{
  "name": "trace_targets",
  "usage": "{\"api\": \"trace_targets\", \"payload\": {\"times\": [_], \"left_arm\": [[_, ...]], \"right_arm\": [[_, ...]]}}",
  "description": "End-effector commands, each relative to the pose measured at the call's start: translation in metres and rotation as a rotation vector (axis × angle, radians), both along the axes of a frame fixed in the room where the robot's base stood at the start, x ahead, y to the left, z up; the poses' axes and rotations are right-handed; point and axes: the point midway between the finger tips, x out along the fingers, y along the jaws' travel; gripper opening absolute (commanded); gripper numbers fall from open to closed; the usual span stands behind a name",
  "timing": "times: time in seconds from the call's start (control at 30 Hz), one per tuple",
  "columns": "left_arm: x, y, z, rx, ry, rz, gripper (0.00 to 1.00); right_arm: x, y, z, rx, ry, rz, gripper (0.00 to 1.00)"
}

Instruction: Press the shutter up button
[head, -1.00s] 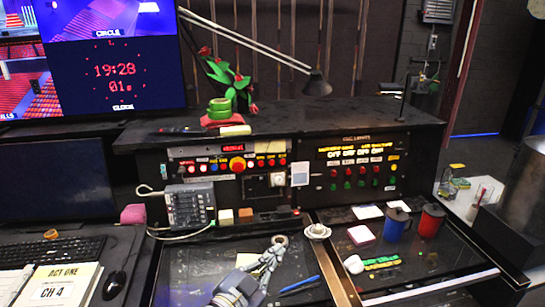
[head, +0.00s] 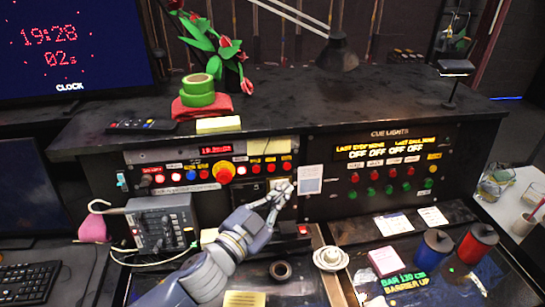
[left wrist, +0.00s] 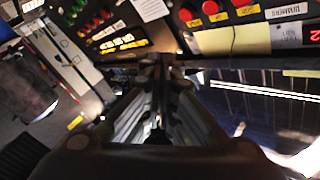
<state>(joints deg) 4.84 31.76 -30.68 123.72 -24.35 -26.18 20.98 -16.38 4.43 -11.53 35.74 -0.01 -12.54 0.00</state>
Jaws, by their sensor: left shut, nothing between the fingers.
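The left button panel (head: 205,200) on the black console carries a row of white, blue and red buttons, a large red mushroom button (head: 223,173) and several red buttons (head: 256,169) at its right. The button labels are too small to read, so I cannot tell which is shutter up. My left gripper (head: 284,192) is shut and empty, in front of the panel's right part, below the red buttons and left of a white card (head: 310,179). Contact cannot be told. The left wrist view shows its closed fingers (left wrist: 157,68) below red buttons (left wrist: 210,8). The right gripper is not in view.
The cue lights panel (head: 385,165) is at the right. A lamp (head: 337,52) overhangs the console.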

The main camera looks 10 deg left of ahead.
Motion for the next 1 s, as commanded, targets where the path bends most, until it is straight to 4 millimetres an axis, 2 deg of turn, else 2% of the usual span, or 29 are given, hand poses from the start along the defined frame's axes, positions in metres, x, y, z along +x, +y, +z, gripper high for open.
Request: {"api": "trace_targets", "payload": {"times": [0.2,0.37,0.57,0.73,1.0], "left_arm": [[0.0,0.0,0.0,0.0,-0.001,-0.001,0.0],[0.001,0.0,0.0,0.001,0.0,0.0,0.0],[0.016,0.007,-0.004,0.004,-0.001,0.002,0.0],[0.038,0.016,-0.008,0.003,-0.002,0.001,0.0],[0.069,0.029,-0.012,0.001,0.0,0.001,0.0]], "right_arm": [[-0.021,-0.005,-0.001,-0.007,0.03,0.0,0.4],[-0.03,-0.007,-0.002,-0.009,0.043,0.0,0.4],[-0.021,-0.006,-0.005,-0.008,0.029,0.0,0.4],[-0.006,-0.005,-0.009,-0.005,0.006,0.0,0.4],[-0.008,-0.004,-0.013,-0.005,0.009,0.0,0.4]]}}
